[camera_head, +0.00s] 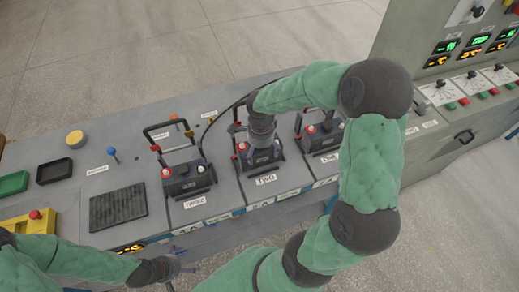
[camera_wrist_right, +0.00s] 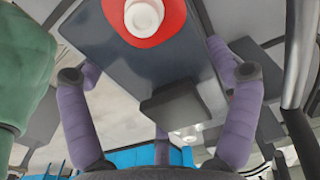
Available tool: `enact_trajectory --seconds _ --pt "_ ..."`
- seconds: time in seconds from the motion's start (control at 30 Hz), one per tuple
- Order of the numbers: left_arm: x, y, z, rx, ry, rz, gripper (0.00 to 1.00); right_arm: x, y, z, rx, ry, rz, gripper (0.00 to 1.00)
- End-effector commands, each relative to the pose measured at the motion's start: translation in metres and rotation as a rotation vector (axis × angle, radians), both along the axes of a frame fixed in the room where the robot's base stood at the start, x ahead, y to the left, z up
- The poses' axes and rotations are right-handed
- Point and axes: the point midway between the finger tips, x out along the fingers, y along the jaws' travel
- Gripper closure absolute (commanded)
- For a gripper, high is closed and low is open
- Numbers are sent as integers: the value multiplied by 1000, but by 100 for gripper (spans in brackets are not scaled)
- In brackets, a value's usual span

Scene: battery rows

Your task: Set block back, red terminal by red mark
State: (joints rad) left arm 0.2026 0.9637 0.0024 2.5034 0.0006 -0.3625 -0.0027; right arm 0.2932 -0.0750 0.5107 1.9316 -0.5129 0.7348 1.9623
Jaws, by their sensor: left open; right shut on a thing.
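My right gripper (camera_head: 262,146) comes down over the bay labelled TWO, shut on a dark battery block (camera_head: 266,158). In the right wrist view the block (camera_wrist_right: 130,62) lies between the purple fingers, with a white post in a red ring, the red terminal (camera_wrist_right: 148,22), at the top. In the head view a red spot shows at the block's left; the gripper hides much of the block and bay. I cannot tell whether the block is seated or slightly raised. My left gripper (camera_head: 178,266) is open and empty, off the console's front edge.
Similar blocks stand in bay THREE (camera_head: 188,182) and bay ONE (camera_head: 322,138), with handle bars and red knobs behind. A black cable runs behind bay TWO. A ribbed black pad (camera_head: 118,207), trays (camera_head: 54,171) and a blue-topped lever (camera_head: 113,153) lie left.

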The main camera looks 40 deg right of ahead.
Motion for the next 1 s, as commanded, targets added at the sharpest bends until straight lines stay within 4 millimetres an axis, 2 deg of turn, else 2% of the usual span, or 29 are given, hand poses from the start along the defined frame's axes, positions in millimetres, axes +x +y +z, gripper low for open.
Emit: enact_trajectory --seconds 0.13,0.57,0.6,0.63,1.0 --pt "0 0 -5 0 0 0 0 1 -1 -13 -1 -5 0 70" --pt "0 0 -8 0 0 0 0 2 -1 -16 -1 -6 -1 70" --pt "0 0 -8 0 0 0 0 -1 1 -19 1 1 1 6" --pt "0 0 -7 0 0 0 0 -1 1 -18 1 1 1 0" --pt "0 0 -7 0 0 0 0 -1 1 -18 0 1 1 0"
